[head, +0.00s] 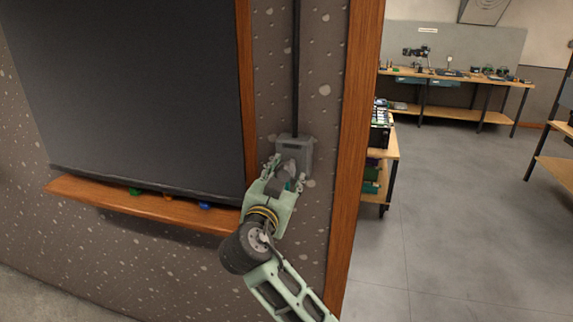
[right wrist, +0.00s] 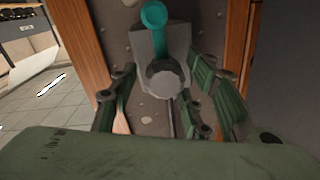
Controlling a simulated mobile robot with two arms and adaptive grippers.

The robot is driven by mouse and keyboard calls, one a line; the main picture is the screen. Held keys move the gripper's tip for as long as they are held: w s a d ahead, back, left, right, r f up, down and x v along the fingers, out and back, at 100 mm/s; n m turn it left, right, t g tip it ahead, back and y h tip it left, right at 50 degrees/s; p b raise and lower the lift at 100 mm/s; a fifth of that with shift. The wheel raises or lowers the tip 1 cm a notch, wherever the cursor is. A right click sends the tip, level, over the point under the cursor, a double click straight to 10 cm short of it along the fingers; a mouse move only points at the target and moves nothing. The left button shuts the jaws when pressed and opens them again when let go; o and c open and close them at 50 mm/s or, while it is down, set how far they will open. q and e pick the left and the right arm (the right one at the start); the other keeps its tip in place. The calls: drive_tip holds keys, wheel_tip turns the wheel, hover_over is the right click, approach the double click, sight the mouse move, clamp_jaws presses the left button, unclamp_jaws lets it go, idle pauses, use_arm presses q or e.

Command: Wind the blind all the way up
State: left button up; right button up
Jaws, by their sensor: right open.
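The dark grey blind (head: 125,95) hangs down over the wood-framed opening, its lower edge close above the wooden sill (head: 150,207). A grey winder box (head: 307,146) is fixed to the speckled wall right of the frame. In the right wrist view the winder (right wrist: 150,45) shows a round grey end and a teal knob (right wrist: 153,14). My right gripper (head: 287,173) is in front of the box and partly hides it. Its fingers (right wrist: 160,88) are apart, one on each side of the winder's round end; I cannot tell whether they touch it. My left gripper is out of view.
A black rod (head: 295,65) runs up the wall from the box. Small green, orange and blue things lie on the sill. A wooden post (head: 355,150) stands close right of my right gripper. Beyond it are a shelf cart (head: 385,150), workbenches and open floor (head: 450,220).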

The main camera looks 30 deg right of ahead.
drive_tip(key=shift+p+x, duration=0.5)
drive_tip(key=shift+x, duration=1.3)
drive_tip(key=shift+f, duration=0.15)
clamp_jaws()
drive_tip(key=shift+a, duration=0.1)
